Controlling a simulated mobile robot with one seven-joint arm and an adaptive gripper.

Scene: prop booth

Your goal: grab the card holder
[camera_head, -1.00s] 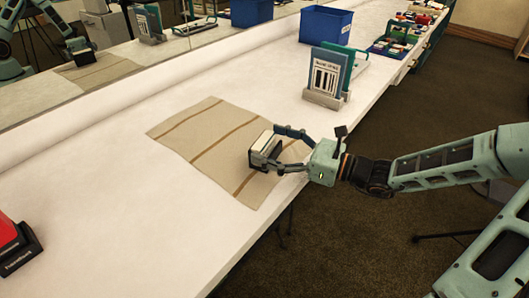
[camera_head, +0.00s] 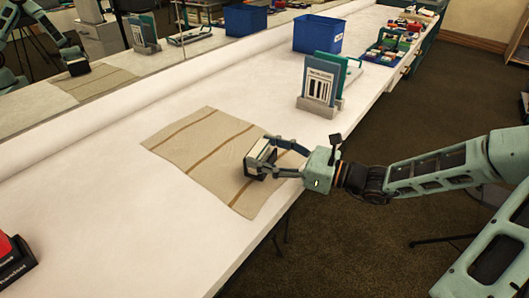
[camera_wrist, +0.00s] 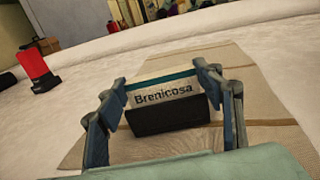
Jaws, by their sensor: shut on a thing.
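The card holder (camera_head: 258,158) is a small black stand with a pale card in it. In the wrist view the card holder (camera_wrist: 168,118) faces me, and its white card with a teal top band reads "Brenicosa". My gripper (camera_head: 264,160) is shut on it, one finger at each side; in the wrist view the fingers of my gripper (camera_wrist: 168,98) press near the card's side edges. The holder is upright at the right part of a striped beige cloth (camera_head: 200,138). I cannot tell whether its base touches the cloth.
A grey stand with upright boards (camera_head: 320,85) is behind on the white table (camera_head: 90,210). A blue bin (camera_head: 318,35) and a tray of small items (camera_head: 385,48) stand farther back. A red object on a black base (camera_head: 12,255) is at left. A mirror lines the far side.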

